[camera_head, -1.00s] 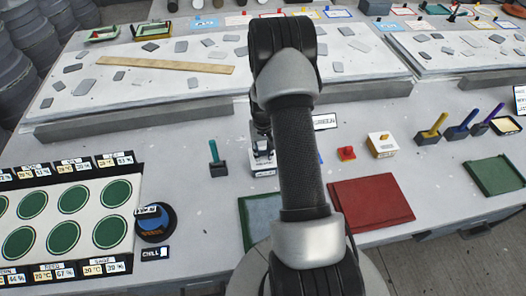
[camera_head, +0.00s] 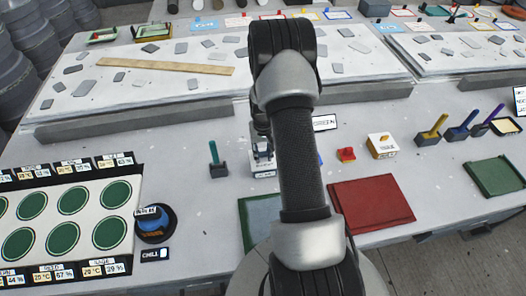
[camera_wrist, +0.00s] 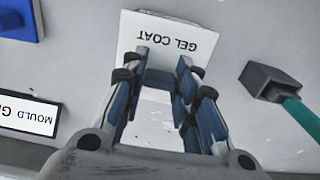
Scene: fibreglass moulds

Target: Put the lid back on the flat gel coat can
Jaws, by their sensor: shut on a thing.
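A flat white can lettered GEL COAT (camera_wrist: 172,38) is in the wrist view, its lettering upside down there. In the head view its label (camera_head: 264,174) shows just below my gripper (camera_head: 263,152), and the rest is mostly hidden. In the wrist view my gripper (camera_wrist: 162,82) has its blue-grey fingers over the can's far part. They are shut on a small blue-grey piece, seemingly the lid's grip. The fingers hide the lid's edges, so I cannot tell whether it touches the can.
A green-handled tool in a dark block (camera_wrist: 275,85) stands close by. A blue piece (camera_wrist: 18,18) lies on the other side, near the MOULD GREEN sign (camera_wrist: 28,115). A red knobbed piece (camera_head: 346,154) and a white box (camera_head: 381,145) are farther right.

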